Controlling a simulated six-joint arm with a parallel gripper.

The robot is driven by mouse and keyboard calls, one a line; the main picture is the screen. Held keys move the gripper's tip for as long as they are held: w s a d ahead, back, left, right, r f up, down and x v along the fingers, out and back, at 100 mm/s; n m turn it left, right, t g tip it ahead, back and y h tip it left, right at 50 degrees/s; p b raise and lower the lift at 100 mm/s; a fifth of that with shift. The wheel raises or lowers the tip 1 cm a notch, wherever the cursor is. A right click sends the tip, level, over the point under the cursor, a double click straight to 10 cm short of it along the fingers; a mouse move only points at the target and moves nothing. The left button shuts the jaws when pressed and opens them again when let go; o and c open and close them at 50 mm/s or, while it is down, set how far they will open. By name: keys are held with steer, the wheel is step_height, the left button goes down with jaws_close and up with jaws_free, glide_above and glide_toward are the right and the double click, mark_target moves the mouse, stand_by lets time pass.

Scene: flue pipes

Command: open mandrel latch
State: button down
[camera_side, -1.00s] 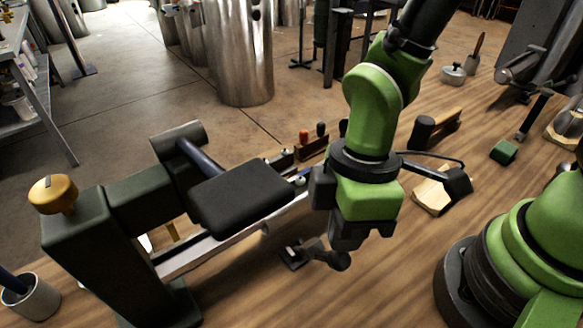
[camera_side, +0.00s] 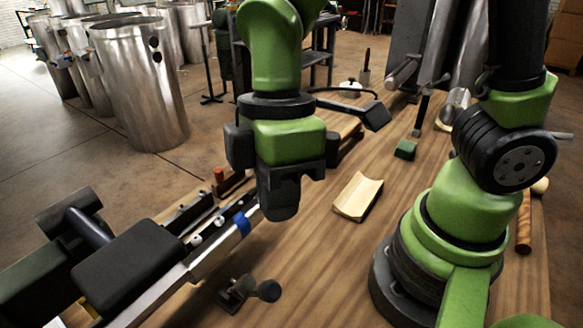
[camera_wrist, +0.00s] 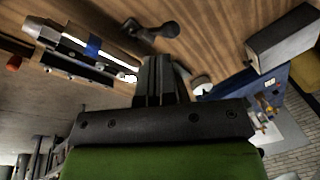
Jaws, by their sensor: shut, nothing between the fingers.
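A small dark latch (camera_side: 238,292) with a round knob (camera_side: 269,290) sits on the wooden bench, just in front of the pale rail of the mandrel machine. Its short arm lies low, with the knob to the right of the base. It also shows at the top of the wrist view (camera_wrist: 150,30). I cannot tell whether it is latched. The mandrel rail (camera_side: 212,257) has a blue band near its right end. My gripper (camera_side: 281,207) is shut and empty, pointing down, apart from the latch in the picture. Its fingers show in the wrist view (camera_wrist: 160,78).
A black padded block (camera_side: 130,262) covers part of the rail at lower left. A pale wooden piece (camera_side: 357,196) and a small green block (camera_side: 405,149) lie on the bench to the right. The bench between latch and wooden piece is clear.

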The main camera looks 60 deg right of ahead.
steer(key=shift+s+d+r, duration=0.1)
steer(key=shift+s+r, duration=0.15)
steer(key=shift+r, duration=0.35)
steer(key=shift+s+d+r, duration=0.15)
steer(key=shift+s+r, duration=0.05)
steer(key=shift+r, duration=0.4)
steer(key=shift+s+d+r, duration=0.1)
steer(key=shift+s+r, duration=0.15)
steer(key=shift+r, duration=0.35)
